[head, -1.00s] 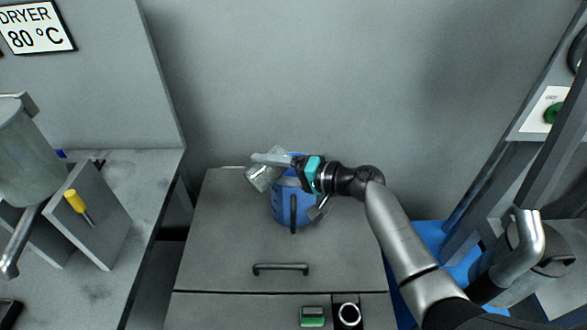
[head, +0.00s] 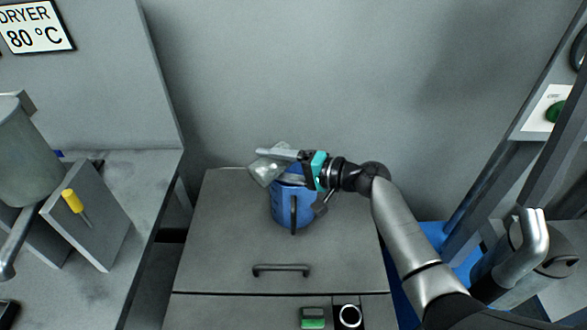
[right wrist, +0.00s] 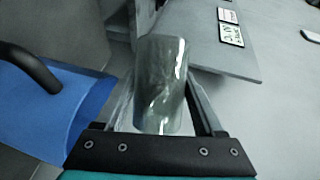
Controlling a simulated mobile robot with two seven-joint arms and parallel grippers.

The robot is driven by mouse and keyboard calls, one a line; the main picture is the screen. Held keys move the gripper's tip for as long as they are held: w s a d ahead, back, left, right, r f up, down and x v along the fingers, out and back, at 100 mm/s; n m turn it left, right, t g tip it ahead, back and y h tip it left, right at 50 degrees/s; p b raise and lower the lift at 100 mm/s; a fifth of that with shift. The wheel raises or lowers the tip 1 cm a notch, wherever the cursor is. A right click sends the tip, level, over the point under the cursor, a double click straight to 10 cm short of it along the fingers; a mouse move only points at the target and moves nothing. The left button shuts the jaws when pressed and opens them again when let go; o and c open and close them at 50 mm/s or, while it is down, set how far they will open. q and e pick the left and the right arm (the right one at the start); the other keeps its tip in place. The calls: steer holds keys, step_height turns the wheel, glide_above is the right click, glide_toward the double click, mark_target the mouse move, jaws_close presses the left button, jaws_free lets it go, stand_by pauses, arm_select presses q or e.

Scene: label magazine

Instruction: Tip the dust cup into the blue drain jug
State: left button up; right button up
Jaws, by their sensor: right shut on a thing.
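The dust cup (head: 267,171) is a clear, greyish cup, held tilted at the upper left of the jug's mouth. My right gripper (head: 278,154) is shut on it. In the right wrist view the cup (right wrist: 161,88) sits between the two fingers. The blue drain jug (head: 290,211) stands upright on the grey cabinet, its dark handle towards me. It also shows at the left in the right wrist view (right wrist: 45,112). My gripper partly hides the jug's mouth, and I cannot tell what is inside either vessel. My left gripper is not in view.
The jug stands on a grey cabinet top (head: 225,235) with free room around it. A bench (head: 140,190) at the left holds a yellow-handled tool (head: 72,201) and a large grey hopper. A metal frame stands at the right, and a wall is behind.

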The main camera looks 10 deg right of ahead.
steer(key=shift+w+d+r+m+y, duration=0.1)
steer(key=shift+r+m+y, duration=0.25)
steer(key=shift+m, duration=0.25)
stand_by(0.6)
steer(key=shift+w+d+f+m+y+b, duration=0.15)
steer(key=shift+f+m+b, duration=0.15)
steer(key=shift+b, duration=0.3)
steer(key=shift+s+d+f+m+y+b, duration=0.1)
steer(key=shift+f+m+b, duration=0.05)
steer(key=shift+m+b, duration=0.35)
steer(key=shift+w+d+r+m+t+y+b, duration=0.25)
steer(key=shift+d+r+m+t+y+b, duration=0.1)
steer(key=shift+m, duration=0.5)
steer(key=shift+w+d+r+m+t+y+b, duration=0.25)
steer(key=shift+m+y+b, duration=0.1)
steer(key=shift+m, duration=0.5)
stand_by(1.8)
steer(key=shift+w+d+r+m+t+y+b, duration=0.15)
steer(key=shift+d+m+t+y+b, duration=0.1)
steer(key=shift+m, duration=0.5)
steer(key=shift+w+d+r+m+t+y+b, duration=0.15)
steer(key=shift+d+m, duration=0.1)
steer(key=shift+m, duration=0.5)
stand_by(0.7)
